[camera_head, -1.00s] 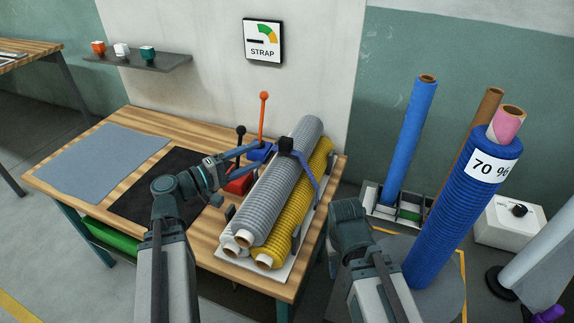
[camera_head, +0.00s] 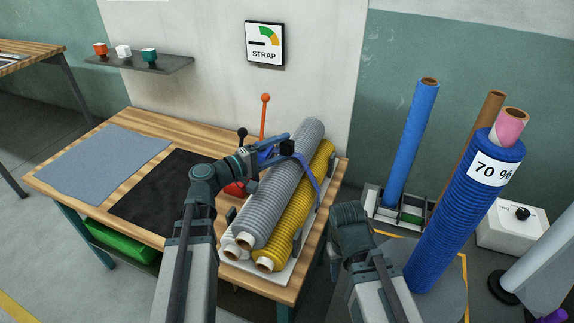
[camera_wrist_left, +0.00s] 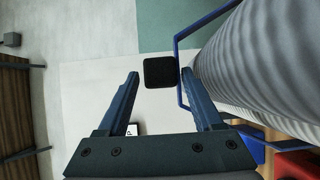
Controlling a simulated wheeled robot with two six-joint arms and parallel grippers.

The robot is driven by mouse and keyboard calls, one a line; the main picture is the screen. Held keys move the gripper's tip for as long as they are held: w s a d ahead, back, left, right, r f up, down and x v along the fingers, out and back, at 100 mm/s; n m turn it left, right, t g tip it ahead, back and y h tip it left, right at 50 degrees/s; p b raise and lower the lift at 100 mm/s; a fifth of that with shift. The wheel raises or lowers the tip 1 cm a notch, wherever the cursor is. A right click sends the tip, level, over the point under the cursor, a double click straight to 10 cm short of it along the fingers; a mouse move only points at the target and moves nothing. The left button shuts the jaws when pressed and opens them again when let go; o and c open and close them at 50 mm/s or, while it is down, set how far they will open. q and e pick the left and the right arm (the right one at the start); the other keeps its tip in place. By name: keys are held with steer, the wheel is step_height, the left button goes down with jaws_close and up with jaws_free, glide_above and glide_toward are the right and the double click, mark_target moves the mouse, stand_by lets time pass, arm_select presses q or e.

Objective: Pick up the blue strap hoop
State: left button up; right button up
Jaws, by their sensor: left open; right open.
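The blue strap hoop (camera_head: 315,179) runs around a bundle of two grey rolls (camera_head: 278,185) and a yellow roll (camera_head: 300,215) on the bench, with a black block (camera_head: 287,147) on its upper left. My left gripper (camera_head: 277,149) is open at that block. In the left wrist view the block (camera_wrist_left: 160,72) appears between the fingertips of my left gripper (camera_wrist_left: 160,77), and the hoop (camera_wrist_left: 179,62) is just right of it. The right fingertip overlaps the hoop; I cannot tell whether they touch. My right gripper (camera_head: 349,213) is open and empty, right of the bench.
A red-knobbed lever (camera_head: 264,115) and a black-knobbed lever (camera_head: 242,140) stand behind my left gripper. A black mat (camera_head: 160,190) and a grey mat (camera_head: 100,160) lie flat on the wooden bench (camera_head: 185,135). A large blue roll (camera_head: 460,215) stands at right.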

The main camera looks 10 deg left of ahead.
arm_select(q)
steer(key=x, duration=0.5)
steer(key=shift+s+d+f, duration=0.1)
steer(key=shift+d+f, duration=0.05)
jaws_close()
